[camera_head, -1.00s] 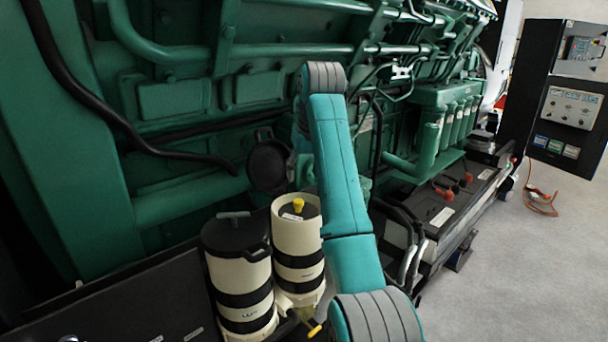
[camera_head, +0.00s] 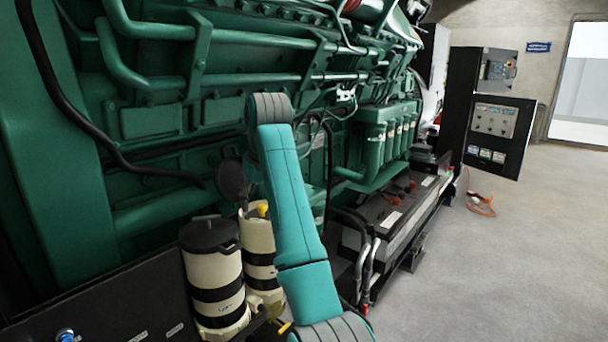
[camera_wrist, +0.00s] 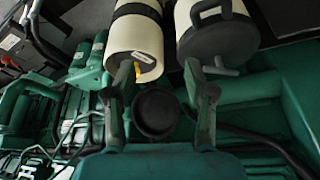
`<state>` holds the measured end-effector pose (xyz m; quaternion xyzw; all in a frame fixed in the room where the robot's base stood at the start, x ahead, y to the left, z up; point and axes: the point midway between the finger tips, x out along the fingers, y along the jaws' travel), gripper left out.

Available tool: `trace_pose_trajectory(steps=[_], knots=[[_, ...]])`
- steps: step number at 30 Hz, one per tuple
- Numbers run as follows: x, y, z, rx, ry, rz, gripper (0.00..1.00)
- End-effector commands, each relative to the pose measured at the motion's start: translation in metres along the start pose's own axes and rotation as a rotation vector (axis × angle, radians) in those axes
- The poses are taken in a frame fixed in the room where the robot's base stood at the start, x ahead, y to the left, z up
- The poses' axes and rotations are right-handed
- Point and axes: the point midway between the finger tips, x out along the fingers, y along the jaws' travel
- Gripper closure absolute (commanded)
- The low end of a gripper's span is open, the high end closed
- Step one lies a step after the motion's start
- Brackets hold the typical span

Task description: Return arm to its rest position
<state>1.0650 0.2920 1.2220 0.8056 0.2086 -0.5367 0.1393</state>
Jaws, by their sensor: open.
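My teal and grey arm rises in front of the green genset (camera_head: 150,120) in the head view, and its end is hidden there. In the wrist view my gripper (camera_wrist: 165,75) is open, with its two dark fingers apart and nothing held. A round black cap (camera_wrist: 156,112) shows between and behind the fingers. The cream canister with a yellow tip (camera_wrist: 135,40) and the black-lidded canister (camera_wrist: 218,35) lie beyond the fingertips. In the head view the black-lidded canister (camera_head: 213,280) and the yellow-tipped canister (camera_head: 258,245) stand left of my arm.
A black battery tray (camera_head: 395,215) with red terminals runs along the genset's base. A dark control cabinet (camera_head: 495,120) stands at the back right, with an orange cable (camera_head: 481,204) on the floor. The grey floor (camera_head: 500,280) at right is clear.

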Motion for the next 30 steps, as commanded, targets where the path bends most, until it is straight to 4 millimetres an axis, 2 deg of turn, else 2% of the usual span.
trace_pose_trajectory(steps=[2, 8, 17, 23, 26, 30], knots=[[0.0, 0.0, 0.0, 0.0, 0.0, 0.0, 0.46], [0.022, 0.005, 0.006, 0.009, 0.011, 0.004, 0.46], [0.069, 0.015, 0.023, 0.026, 0.039, 0.013, 0.46], [0.117, 0.026, 0.045, 0.046, 0.071, 0.024, 0.46], [0.152, 0.034, 0.064, 0.061, 0.094, 0.032, 0.46], [0.204, 0.045, 0.1, 0.084, 0.135, 0.047, 0.46]])
